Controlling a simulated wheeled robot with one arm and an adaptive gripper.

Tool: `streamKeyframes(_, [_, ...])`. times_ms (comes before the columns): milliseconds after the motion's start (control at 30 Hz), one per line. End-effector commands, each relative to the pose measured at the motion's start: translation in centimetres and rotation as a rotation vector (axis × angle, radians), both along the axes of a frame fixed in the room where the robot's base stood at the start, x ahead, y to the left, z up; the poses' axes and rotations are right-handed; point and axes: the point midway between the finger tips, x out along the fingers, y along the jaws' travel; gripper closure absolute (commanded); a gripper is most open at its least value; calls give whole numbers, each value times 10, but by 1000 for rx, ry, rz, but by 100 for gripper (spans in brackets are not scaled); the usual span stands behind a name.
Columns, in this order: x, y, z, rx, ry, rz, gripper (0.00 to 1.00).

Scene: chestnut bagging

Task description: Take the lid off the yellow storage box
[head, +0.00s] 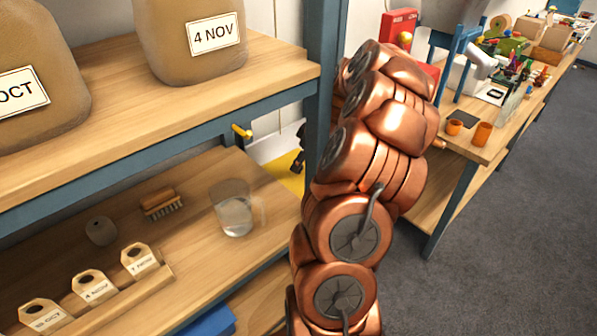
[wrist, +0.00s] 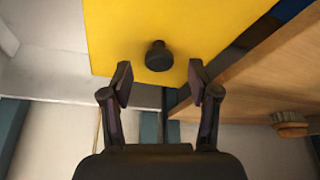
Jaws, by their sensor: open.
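The yellow lid (wrist: 205,28) of the storage box fills the upper middle of the wrist view, with a dark round knob (wrist: 157,56) on it. A strip of yellow (head: 289,172) also shows in the head view, behind the lower shelf and beside my arm. My gripper (wrist: 160,82) is open and empty. Its two fingers point toward the lid, one to each side of the knob and slightly below it in the picture. The knob appears apart from both fingers. The box's walls are not clearly seen. In the head view my arm hides most of this area.
The wooden lower shelf (wrist: 262,75) lies close to the right of my gripper, with a brush (wrist: 290,122) on it. The head view shows a glass jug (head: 235,208), date tags (head: 92,287) and a blue post (head: 322,75). Grey floor (head: 500,240) is clear at right.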

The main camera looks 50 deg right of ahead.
Motion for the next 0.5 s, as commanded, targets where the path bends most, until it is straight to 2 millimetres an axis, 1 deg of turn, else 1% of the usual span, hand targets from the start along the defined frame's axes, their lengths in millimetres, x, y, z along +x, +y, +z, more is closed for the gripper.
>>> streamKeyframes(200, [7,1,-22,3,2,-3,39])
streamKeyframes(300, [9,1,-26,-1,0,-4,39])
streamKeyframes(500, [10,1,-27,-1,-1,-4,39])
